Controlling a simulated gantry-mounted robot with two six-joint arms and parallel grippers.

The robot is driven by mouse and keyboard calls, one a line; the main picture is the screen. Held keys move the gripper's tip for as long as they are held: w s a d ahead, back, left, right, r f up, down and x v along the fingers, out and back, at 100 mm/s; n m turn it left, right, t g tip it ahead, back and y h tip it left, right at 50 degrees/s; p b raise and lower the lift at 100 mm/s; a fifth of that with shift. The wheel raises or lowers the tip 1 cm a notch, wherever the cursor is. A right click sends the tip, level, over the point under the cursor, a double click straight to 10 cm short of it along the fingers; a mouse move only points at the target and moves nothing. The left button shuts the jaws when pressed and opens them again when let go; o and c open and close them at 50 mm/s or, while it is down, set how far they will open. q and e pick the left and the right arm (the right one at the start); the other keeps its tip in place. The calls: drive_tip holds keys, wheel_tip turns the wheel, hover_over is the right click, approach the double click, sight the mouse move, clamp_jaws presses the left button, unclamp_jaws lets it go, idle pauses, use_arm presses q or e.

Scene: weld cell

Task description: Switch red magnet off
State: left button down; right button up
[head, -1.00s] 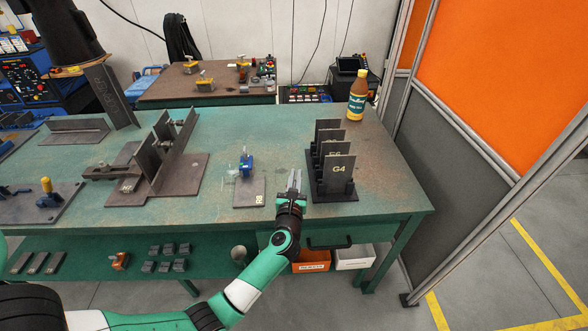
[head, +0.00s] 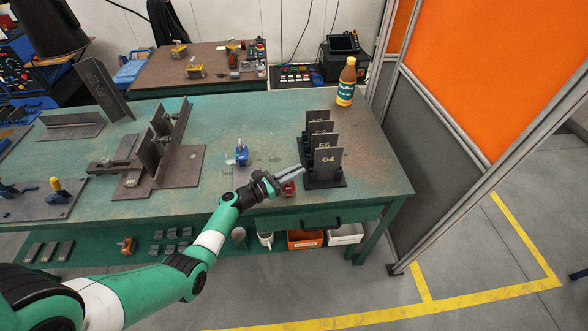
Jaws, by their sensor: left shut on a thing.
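The red magnet (head: 290,188) is at the table's front edge area, just left of the card rack, and mostly hidden by my left gripper. My left gripper (head: 292,174) reaches in from the left, its long grey fingers lying over the magnet and pointing right. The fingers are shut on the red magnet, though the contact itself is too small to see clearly. A blue magnet (head: 241,156) stands on the table behind and left of the gripper. My right gripper is not in view.
A rack of upright dark plates labelled G4 (head: 328,162) stands close to the right of the fingertips. A bottle (head: 346,82) is at the back right. A steel fixture (head: 160,150) stands to the left.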

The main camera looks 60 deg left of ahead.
use_arm(q)
drive_tip(key=shift+d+m+h+b, duration=0.1)
drive_tip(key=shift+m+h+b, duration=0.55)
drive_tip(key=shift+h, duration=0.45)
drive_tip(key=shift+d+m+h, duration=0.1)
drive_tip(key=shift+m+h, duration=0.15)
drive_tip(key=shift+h, duration=0.05)
drive_tip(key=shift+r, duration=0.1)
drive_tip(key=c, duration=0.9)
unclamp_jaws()
